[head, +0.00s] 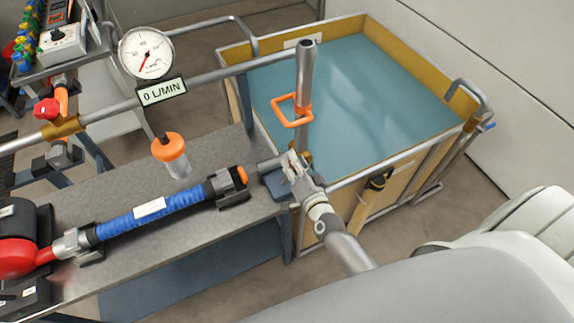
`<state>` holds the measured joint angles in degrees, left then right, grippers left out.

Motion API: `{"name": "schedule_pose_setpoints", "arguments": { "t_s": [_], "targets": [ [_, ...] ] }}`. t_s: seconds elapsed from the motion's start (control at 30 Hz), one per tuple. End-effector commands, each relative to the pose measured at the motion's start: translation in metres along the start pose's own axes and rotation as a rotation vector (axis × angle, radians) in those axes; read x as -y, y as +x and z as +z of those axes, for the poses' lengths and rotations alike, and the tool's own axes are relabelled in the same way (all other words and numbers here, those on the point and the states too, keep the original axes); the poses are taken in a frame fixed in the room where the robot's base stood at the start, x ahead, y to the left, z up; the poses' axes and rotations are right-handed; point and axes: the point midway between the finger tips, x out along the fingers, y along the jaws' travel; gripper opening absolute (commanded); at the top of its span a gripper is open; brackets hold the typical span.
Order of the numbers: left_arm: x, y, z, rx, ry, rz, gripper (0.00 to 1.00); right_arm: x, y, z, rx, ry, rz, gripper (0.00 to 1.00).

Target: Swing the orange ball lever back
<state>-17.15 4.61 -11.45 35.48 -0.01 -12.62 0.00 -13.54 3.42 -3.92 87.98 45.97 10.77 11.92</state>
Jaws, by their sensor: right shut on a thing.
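An orange loop-shaped handle (292,110) sits on the upright grey pipe (305,70) at the near left corner of the blue-filled tank. A smaller orange lever with a red knob (46,108) is on the long pipe at the left; I cannot tell for certain which is the ball lever. My right gripper (294,162) is shut at the lower part of the upright pipe, below and apart from the orange loop. It hides what it grips, and a short grey stub joins there from the left. My left gripper is not in view.
A grey bench (120,200) carries a blue hose (150,210) with an orange end. A gauge (146,52), a 0 L/MIN display (162,92) and an orange-capped clear cup (171,156) stand above it. The tank (370,180) fills the right side.

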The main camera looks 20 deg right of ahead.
Motion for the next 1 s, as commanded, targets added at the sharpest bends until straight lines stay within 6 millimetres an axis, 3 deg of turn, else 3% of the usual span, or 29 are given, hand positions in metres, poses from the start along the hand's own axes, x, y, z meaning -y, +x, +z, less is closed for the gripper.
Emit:
{"name": "schedule_pose_setpoints", "arguments": {
  "t_s": [0.4,1.0],
  "targets": [
    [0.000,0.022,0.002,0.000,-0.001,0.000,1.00,-0.023,0.005,-0.007,0.059,0.319,-0.008,0.00],
    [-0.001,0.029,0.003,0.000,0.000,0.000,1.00,-0.033,0.007,-0.010,0.058,0.319,-0.005,0.00]
  ]
}}
